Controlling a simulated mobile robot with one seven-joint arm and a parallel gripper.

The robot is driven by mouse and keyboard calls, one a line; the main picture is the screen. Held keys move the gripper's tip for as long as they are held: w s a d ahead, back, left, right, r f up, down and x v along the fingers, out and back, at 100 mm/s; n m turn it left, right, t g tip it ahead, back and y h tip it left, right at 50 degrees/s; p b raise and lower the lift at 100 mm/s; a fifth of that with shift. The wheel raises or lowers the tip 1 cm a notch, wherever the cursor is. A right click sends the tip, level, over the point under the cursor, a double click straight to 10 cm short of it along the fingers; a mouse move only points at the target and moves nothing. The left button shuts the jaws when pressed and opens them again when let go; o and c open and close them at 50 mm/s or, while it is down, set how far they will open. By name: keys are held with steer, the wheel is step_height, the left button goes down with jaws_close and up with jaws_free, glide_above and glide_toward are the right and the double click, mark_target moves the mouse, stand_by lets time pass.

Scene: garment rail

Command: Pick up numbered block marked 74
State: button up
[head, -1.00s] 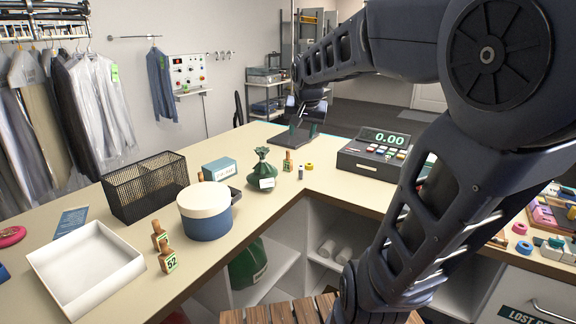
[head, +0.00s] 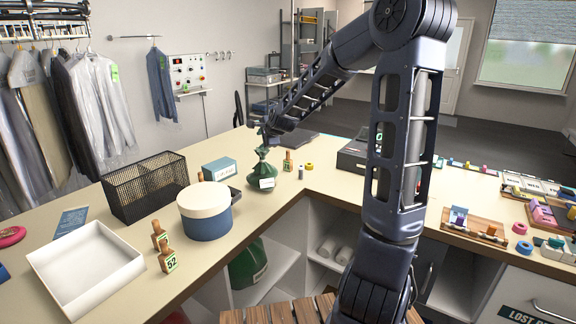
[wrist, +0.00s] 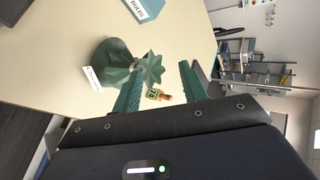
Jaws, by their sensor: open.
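A small wooden numbered block (head: 287,161) with a green-edged label stands on the counter, right of the green sack; its number is too small to read in the head view. In the wrist view, a wooden block (wrist: 158,95) shows between my gripper's fingers, its label perhaps 74, though I cannot read it surely. My gripper (wrist: 161,70) is open and empty, with a green finger on each side. In the head view my gripper (head: 266,137) is above and just behind the green sack. Another block (head: 167,260) reads 52; one (head: 158,233) beside it is unreadable.
The tied green sack (head: 262,176) is close to the fingers, also in the wrist view (wrist: 117,66). A round blue tub (head: 206,222), mesh basket (head: 143,188), blue box (head: 219,168) and white tray (head: 84,267) occupy the left counter. A spool and yellow ring lie right of the block.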

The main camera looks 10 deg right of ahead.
steer(key=w+m, duration=0.1)
steer(key=w+r+m+t, duration=0.1)
steer(key=w+m, duration=0.1)
steer(key=w+d+m+t, duration=0.1)
steer(key=m, duration=0.1)
steer(key=shift+w+r+y, duration=0.15)
steer(key=shift+r+y, duration=0.25)
steer(key=w+d+r+m+t+h, duration=0.4)
steer(key=d+r+m+t, duration=0.2)
steer(key=d+r+m, duration=0.85)
glide_toward(289, 152)
steer(key=shift+m, duration=0.45)
steer(key=w, duration=1.1)
steer(key=shift+a, duration=0.25)
jaws_close()
